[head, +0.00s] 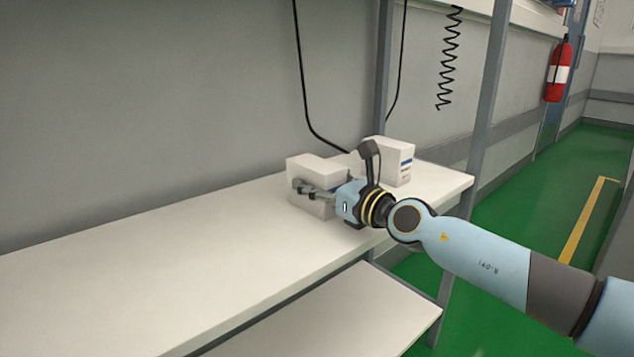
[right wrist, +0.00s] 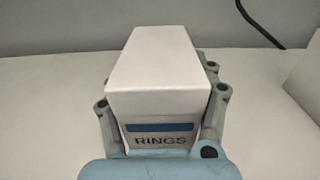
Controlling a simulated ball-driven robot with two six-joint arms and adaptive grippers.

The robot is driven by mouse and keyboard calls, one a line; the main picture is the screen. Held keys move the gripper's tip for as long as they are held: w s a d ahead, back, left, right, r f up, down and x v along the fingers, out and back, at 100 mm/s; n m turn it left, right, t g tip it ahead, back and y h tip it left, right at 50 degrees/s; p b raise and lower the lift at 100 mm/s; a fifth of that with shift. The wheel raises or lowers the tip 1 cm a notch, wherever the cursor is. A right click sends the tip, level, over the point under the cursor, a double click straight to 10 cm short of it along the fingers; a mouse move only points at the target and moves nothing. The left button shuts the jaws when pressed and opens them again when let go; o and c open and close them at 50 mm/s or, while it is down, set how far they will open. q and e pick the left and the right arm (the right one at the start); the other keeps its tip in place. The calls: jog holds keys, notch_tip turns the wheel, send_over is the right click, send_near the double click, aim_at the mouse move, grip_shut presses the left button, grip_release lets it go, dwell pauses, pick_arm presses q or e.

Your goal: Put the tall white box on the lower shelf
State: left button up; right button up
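A white box (head: 318,166) stands upright near the right end of the upper white shelf. In the right wrist view the white box (right wrist: 155,75) bears a blue stripe and the word RINGS. My right gripper (head: 318,190) has its fingers on either side of this box. In the right wrist view my right gripper (right wrist: 162,115) appears to press on both sides of the box, with no clear gap. The box appears to rest on the shelf. The lower shelf (head: 335,318) shows below, its visible part bare. My left gripper is not in view.
A second white box (head: 398,163) with coloured markings stands behind my right gripper, towards the shelf end. Grey posts (head: 487,95) rise beside the upper shelf (head: 150,270). Black cables hang behind. The left part of the upper shelf is clear.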

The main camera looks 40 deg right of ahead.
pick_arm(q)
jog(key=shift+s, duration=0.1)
pick_arm(e)
jog(key=o, duration=0.3)
jog(key=shift+r, duration=0.15)
jog(key=s, duration=0.3)
jog(key=s+p, duration=0.1)
jog(key=s, duration=0.1)
jog(key=shift+s+d, duration=0.2)
jog(key=shift+d, duration=0.05)
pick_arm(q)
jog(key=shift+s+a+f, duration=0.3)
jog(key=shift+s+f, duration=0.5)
pick_arm(e)
jog(key=s, duration=0.6)
jog(key=shift+s+d, duration=0.3)
jog(key=shift+d, duration=0.05)
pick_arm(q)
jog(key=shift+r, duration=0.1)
